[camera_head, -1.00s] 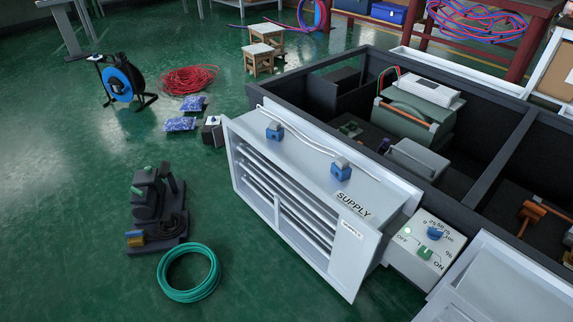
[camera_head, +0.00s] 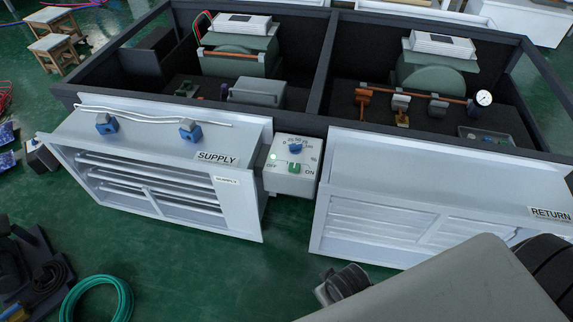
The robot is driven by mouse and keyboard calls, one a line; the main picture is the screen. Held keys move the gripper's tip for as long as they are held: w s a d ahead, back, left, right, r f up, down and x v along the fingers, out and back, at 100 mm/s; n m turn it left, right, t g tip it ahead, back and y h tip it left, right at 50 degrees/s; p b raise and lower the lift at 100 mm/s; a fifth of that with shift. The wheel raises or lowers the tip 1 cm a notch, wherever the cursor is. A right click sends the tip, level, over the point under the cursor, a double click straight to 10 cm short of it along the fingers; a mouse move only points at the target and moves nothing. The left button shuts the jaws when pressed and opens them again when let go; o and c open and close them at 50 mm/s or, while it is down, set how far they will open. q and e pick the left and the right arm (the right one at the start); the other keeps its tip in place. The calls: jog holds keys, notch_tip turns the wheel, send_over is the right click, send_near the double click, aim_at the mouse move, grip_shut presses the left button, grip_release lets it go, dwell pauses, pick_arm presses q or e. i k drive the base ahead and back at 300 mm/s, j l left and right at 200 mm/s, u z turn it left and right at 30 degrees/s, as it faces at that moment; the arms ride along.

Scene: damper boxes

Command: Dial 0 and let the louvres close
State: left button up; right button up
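The control box (camera_head: 290,182) stands between the SUPPLY and RETURN boxes. It has a blue dial (camera_head: 295,148), a green switch (camera_head: 294,168) between OFF and ON, and a lit green lamp (camera_head: 272,156). The dial's exact setting is too small to read. The SUPPLY louvres (camera_head: 150,185) show dark gaps between tilted slats. The RETURN louvres (camera_head: 385,222) look flatter, with no clear gaps. My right arm enters at lower right; the dark end part (camera_head: 343,284) is low in front of the RETURN box, apart from the control box. Its fingers cannot be made out. My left gripper is out of view.
Two blue clamps (camera_head: 188,129) and white tubing sit on the SUPPLY box. Behind is a dark open frame (camera_head: 318,75) with motors, orange levers and a gauge (camera_head: 483,98). A green hose coil (camera_head: 97,299) lies at lower left. Floor before the control box is clear.

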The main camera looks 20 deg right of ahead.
aim_at(295, 149)
jog(key=i+j+z, duration=0.1)
jog(key=i+z, duration=0.2)
jog(key=i, duration=0.15)
jog(key=i+j+z, duration=0.15)
jog(key=i+z, duration=0.15)
jog(key=i, duration=0.15)
